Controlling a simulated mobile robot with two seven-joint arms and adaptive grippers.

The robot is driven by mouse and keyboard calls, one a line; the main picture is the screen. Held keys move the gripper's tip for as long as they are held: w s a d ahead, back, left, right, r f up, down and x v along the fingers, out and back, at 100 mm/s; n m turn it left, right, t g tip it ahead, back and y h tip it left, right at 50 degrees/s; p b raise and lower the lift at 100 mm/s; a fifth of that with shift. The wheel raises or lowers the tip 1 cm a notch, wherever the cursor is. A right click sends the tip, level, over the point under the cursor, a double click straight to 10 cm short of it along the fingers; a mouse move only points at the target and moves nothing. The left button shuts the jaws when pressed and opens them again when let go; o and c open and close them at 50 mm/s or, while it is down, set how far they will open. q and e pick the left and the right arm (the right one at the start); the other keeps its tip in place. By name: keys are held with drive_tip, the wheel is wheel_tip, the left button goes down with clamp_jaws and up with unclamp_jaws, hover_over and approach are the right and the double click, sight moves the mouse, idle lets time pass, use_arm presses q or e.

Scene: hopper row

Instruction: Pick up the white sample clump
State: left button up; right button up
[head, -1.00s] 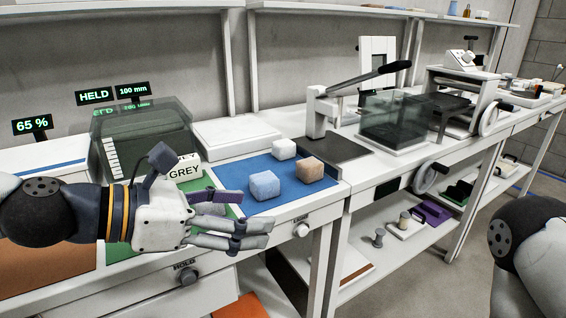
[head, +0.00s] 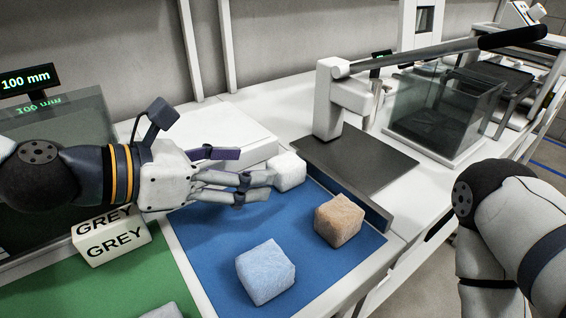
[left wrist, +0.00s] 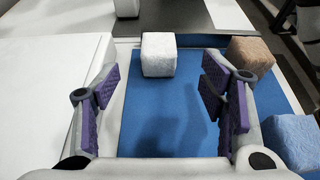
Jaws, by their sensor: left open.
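The white sample clump (head: 290,171) is a rough cube at the back of the blue mat (head: 212,244). In the left wrist view the clump (left wrist: 158,54) lies straight ahead, centred between the fingers but beyond their tips. My left gripper (head: 247,168) is open and empty over the mat, its fingers pointing at the clump. In the head view its fingertips overlap the clump's left edge; I cannot tell whether they touch. My right arm shows at the right edge, its gripper out of view.
A pale blue clump (head: 265,273) and a brown clump (head: 339,220) sit on the same mat. A white GREY label block (head: 113,238) stands on the green mat (head: 82,288). A dark plate with a lever press (head: 330,98) stands behind at the right.

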sight(279, 169)
use_arm(q)
drive_tip(key=x, duration=0.3)
drive_tip(key=b+x, duration=0.1)
drive_tip(key=x, duration=0.3)
drive_tip(key=shift+a+f, duration=0.1)
drive_tip(key=shift+f, duration=0.3)
drive_tip(key=shift+w+d, duration=0.2)
drive_tip(key=shift+d, duration=0.05)
drive_tip(key=shift+r, duration=0.1)
drive_tip(key=c, duration=1)
